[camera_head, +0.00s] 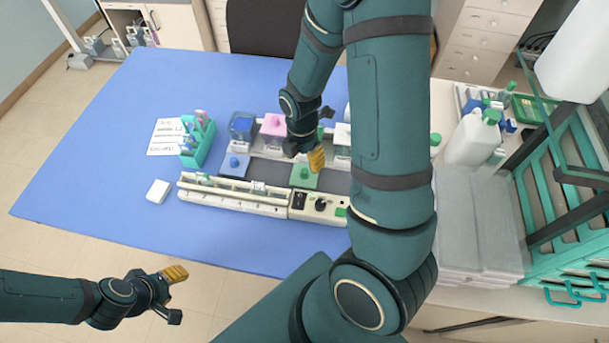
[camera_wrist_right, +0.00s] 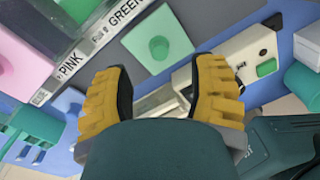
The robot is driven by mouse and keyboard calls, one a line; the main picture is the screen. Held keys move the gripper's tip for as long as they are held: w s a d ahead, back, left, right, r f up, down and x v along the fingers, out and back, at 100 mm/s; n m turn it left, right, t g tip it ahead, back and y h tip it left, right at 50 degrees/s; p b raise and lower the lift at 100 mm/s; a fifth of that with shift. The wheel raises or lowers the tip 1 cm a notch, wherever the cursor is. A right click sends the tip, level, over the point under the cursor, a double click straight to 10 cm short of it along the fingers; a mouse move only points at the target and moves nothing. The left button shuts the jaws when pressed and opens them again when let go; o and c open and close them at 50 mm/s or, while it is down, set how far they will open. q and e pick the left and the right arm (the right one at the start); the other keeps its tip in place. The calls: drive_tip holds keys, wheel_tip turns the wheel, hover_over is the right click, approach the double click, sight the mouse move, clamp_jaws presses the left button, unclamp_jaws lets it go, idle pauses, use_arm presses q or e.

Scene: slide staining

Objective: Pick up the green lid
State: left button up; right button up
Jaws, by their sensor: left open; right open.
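The green lid (camera_head: 304,178) is a pale green square plate with a darker green knob, lying among the staining gear on the blue table. In the right wrist view the green lid (camera_wrist_right: 180,40) lies just beyond my fingertips, with its round knob roughly between their directions. My right gripper (camera_head: 313,160) is at the lid in the head view, with yellow pads; it partly covers that area. In the wrist view the right gripper (camera_wrist_right: 162,82) is open, with nothing between its fingers. My left gripper (camera_head: 172,290) is open and empty, low at the left, away from the lid.
A blue lid (camera_head: 235,163) lies left of the green one. A blue jar (camera_head: 242,128) and a pink jar (camera_head: 272,137) stand behind. A long white rack (camera_head: 230,197) and a control box (camera_head: 319,206) lie in front. A teal holder (camera_head: 198,146) stands left.

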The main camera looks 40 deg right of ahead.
sight(304, 170)
drive_tip(key=shift+s+f, duration=0.1)
drive_tip(key=shift+f, duration=2.9)
clamp_jaws()
